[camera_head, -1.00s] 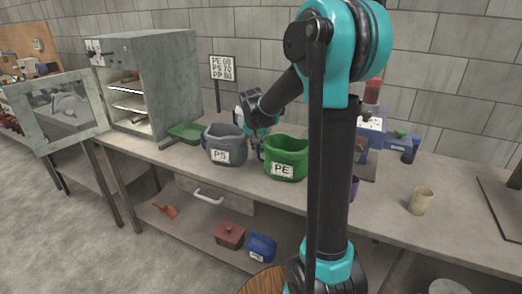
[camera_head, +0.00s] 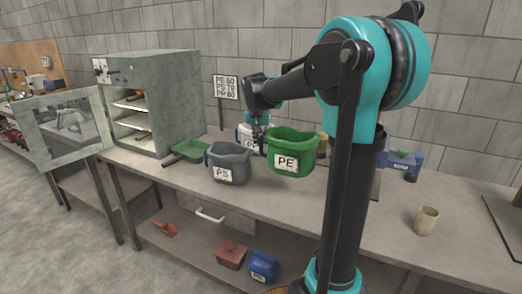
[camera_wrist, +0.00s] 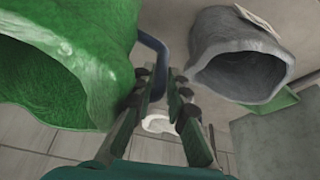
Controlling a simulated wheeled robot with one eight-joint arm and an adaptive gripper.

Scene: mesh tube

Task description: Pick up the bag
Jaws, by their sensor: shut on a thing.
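The green bag (camera_head: 308,148) with the white "PE" label hangs above the bench in the head view. It also fills the left of the wrist view (camera_wrist: 70,60), with its open mouth showing. My gripper (camera_head: 261,147) is at the bag's left side. In the wrist view its fingers (camera_wrist: 160,77) are closed around a dark blue handle (camera_wrist: 155,48) beside the green bag. The exact contact is partly hidden by the fingers.
A grey "PS" bag (camera_head: 229,160) stands on the bench just left of the green bag. A white bag (camera_head: 243,137) stands behind. A green tray (camera_head: 187,151), an open oven cabinet (camera_head: 170,75) and a beige cup (camera_head: 426,221) are also on the bench (camera_head: 380,225).

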